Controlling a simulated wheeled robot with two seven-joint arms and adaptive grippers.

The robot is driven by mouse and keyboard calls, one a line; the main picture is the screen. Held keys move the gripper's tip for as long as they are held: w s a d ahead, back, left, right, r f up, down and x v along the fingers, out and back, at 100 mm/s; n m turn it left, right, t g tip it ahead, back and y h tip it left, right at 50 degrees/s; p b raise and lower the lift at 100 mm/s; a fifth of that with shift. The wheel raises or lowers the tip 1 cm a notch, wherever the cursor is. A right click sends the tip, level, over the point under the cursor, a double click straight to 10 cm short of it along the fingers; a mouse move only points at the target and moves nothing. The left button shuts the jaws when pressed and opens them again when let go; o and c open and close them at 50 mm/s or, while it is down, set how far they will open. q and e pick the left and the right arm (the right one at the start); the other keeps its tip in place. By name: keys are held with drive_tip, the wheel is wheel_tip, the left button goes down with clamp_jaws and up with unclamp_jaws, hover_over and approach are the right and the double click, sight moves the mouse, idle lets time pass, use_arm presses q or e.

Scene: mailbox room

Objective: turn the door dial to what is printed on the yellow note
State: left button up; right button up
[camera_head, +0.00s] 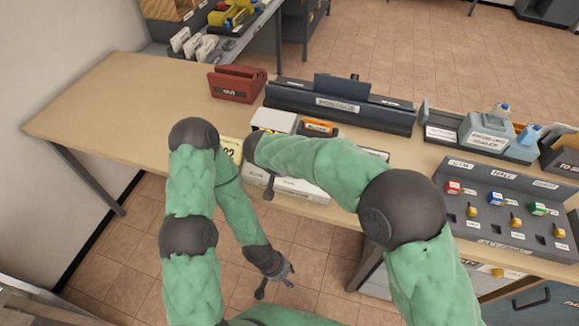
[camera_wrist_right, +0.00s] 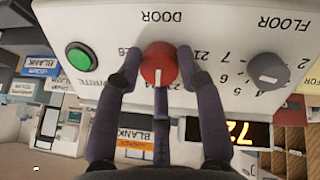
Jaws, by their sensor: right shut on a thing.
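The door dial (camera_wrist_right: 158,64) is a red knob with a white line, on a white panel under the word DOOR, which shows upside down. The white line points down in the right wrist view. My right gripper (camera_wrist_right: 160,82) has its fingers on either side of the knob and is shut on it. In the head view the right arm hides most of the white dial box (camera_head: 272,121). The yellow note (camera_head: 231,149) lies by the table's front edge, partly covered by my arm; its print is too small to read surely. My left gripper (camera_head: 274,284) hangs empty and open before the table.
A grey floor dial (camera_wrist_right: 268,70), a green button (camera_wrist_right: 80,56) and an amber display (camera_wrist_right: 232,133) are on the same box. A red tray (camera_head: 237,84) and a long dark rack (camera_head: 340,104) stand behind. The table's left part is clear.

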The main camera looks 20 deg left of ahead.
drive_tip(key=n, duration=0.4)
drive_tip(key=f+n, duration=0.1)
drive_tip(key=n, duration=0.1)
drive_tip(key=shift+s+d+t+p, duration=0.1)
drive_tip(key=shift+s+t+p, duration=0.2)
drive_tip(key=shift+s+t, duration=0.1)
drive_tip(key=n, duration=0.6)
drive_tip(key=shift+d+t+p, duration=0.1)
drive_tip(key=shift+t+p, duration=0.2)
drive_tip(key=shift+t, duration=0.1)
drive_tip(key=o, duration=1.1)
drive_tip(key=shift+c, duration=0.2)
drive_tip(key=shift+o, duration=0.3)
drive_tip(key=shift+w+r, duration=0.15)
drive_tip(key=shift+r, duration=0.05)
drive_tip(key=shift+r, duration=0.1)
drive_tip(key=shift+r, duration=0.2)
wheel_tip(320, 180, up, 9)
drive_tip(key=shift+r, duration=0.2)
